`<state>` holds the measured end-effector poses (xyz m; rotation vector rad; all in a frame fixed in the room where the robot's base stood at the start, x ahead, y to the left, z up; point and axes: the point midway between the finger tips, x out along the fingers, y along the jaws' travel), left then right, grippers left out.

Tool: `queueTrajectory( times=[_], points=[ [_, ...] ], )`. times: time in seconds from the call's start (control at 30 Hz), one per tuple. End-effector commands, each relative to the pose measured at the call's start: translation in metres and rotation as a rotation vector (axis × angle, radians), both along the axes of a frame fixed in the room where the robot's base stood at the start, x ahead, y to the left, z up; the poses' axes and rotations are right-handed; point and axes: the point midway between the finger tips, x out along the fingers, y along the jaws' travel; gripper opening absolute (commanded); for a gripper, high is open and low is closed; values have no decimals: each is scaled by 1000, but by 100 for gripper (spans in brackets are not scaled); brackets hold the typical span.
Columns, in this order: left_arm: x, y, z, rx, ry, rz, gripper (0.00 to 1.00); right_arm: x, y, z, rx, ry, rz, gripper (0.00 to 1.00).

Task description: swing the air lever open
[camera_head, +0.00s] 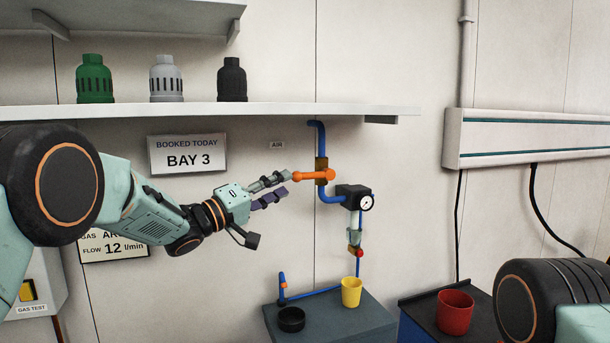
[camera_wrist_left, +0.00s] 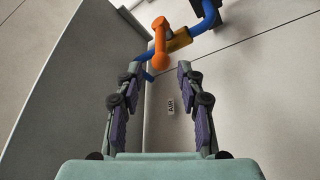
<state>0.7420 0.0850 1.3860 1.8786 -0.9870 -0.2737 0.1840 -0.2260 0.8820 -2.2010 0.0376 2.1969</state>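The orange air lever (camera_head: 312,175) sits on a brass valve body (camera_head: 321,164) in the blue wall pipe, below the shelf. In the left wrist view the lever (camera_wrist_left: 160,48) shows just beyond and between the spread fingers of the left gripper (camera_wrist_left: 160,72). Nothing is held, and I cannot tell whether a finger touches the lever. My right gripper is out of view.
A shelf (camera_head: 270,109) with green, grey and black caps runs above the lever. A regulator with a gauge (camera_head: 367,203) hangs at its lower right. Below stands a dark bench (camera_head: 335,325) with a yellow cup (camera_head: 351,292). A red cup (camera_head: 455,312) stands farther right.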

Motion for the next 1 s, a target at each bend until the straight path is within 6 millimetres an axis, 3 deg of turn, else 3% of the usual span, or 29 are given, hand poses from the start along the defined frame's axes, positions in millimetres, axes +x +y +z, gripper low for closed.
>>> queueTrajectory(
  times=[0.43,0.7,1.0],
  points=[
    [32,-42,12,1,0,-3,38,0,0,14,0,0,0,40],
    [46,-55,15,1,0,-1,38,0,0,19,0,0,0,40],
    [50,-58,16,1,1,0,38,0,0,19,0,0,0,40]
  ],
)
